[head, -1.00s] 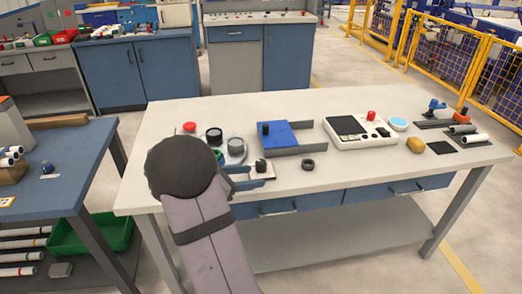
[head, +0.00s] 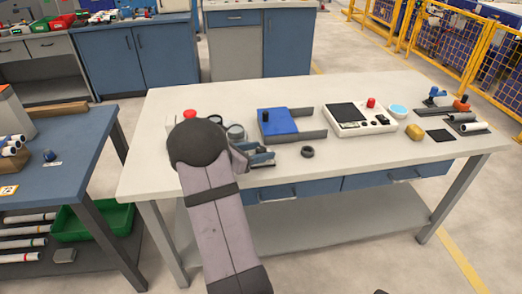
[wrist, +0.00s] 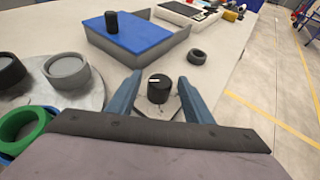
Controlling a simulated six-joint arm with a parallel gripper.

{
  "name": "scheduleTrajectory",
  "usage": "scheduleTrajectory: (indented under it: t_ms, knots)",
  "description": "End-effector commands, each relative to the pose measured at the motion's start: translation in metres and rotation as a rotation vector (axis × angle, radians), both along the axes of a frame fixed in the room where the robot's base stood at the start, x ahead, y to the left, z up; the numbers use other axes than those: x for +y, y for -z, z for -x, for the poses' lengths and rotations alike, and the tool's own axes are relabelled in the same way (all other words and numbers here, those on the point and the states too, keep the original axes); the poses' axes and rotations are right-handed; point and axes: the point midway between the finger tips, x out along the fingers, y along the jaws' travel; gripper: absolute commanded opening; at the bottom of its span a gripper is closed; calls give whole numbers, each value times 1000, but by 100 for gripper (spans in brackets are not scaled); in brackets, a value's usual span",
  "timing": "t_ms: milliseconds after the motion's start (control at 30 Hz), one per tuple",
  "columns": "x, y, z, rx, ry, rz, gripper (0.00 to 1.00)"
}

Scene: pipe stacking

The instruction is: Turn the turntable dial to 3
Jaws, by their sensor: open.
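The dial (wrist: 158,92) is a black knob with a white pointer mark on a light plate, near the table's front edge in the wrist view. My gripper (wrist: 160,82) is open, with one blue finger on each side of the knob. I cannot tell whether the fingers touch it. In the head view my gripper (head: 262,158) covers the dial. The turntable (wrist: 92,98) is a grey disc left of the dial in the wrist view, carrying round dark and grey parts. In the head view my arm hides much of it. The dial's numbers are not readable.
A blue block fixture (head: 280,122) with a black knob stands behind the gripper. A black ring (head: 307,152) lies to the right. A white panel with a red button (head: 360,118) and a yellow piece (head: 414,132) are farther right. The front right tabletop is clear.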

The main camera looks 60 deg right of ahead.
Motion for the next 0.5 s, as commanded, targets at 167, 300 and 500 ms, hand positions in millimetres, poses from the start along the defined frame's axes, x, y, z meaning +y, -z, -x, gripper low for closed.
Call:
scheduleTrajectory:
  t_ms: [167,300,500]
  knots:
    - [-7,3,1,-1,-1,0,46]
    - [-8,3,1,-1,-1,0,46]
    - [-8,3,1,-1,-1,0,25]
